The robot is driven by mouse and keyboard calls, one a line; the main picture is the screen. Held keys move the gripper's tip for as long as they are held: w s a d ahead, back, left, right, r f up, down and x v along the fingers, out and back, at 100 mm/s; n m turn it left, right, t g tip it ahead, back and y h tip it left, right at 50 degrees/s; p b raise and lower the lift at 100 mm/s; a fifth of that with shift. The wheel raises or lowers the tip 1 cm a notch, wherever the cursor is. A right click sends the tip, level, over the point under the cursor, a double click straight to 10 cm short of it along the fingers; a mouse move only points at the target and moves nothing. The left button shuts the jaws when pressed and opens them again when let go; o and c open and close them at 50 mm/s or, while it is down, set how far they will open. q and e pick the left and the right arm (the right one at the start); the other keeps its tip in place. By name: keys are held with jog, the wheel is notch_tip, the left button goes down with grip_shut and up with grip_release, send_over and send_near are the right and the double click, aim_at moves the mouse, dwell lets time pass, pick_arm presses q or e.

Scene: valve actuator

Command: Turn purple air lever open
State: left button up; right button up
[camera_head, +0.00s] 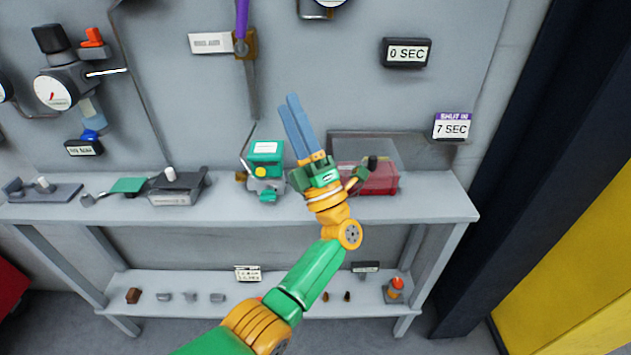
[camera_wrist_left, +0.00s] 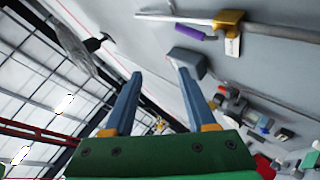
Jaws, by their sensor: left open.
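The purple lever (camera_head: 242,18) points up from a brass valve (camera_head: 245,44) on the grey wall panel, and its top is cut off by the frame's edge. A white label (camera_head: 210,43) sits beside the valve. In the left wrist view the purple lever (camera_wrist_left: 188,33) and brass valve (camera_wrist_left: 228,20) show at the upper right. My left gripper (camera_head: 292,98) is open and empty, its blue fingers pointing up, below and right of the valve, apart from the lever. Its fingers also show in the left wrist view (camera_wrist_left: 158,71). My right gripper is not in view.
A grey shelf (camera_head: 440,205) runs below the panel with a green-topped device (camera_head: 266,158) and a red box (camera_head: 382,178) near my arm. Gauges (camera_head: 53,90) are at left. Timer signs (camera_head: 406,53) hang at right. The panel right of the valve is fairly clear.

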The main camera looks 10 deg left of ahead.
pick_arm(q)
jog(key=w+d+f+m+t+h+b, duration=0.1)
jog(key=w+f+m+t+h, duration=0.1)
jog(key=f+m+h, duration=0.5)
jog(key=w+d+f+m+t+h+b, duration=0.1)
jog(key=w+d+f+m+t+h, duration=0.1)
jog(key=f+m+h, duration=0.6)
jog(key=shift+f+t, duration=0.35)
jog(key=shift+t, duration=0.55)
jog(key=shift+w, duration=0.1)
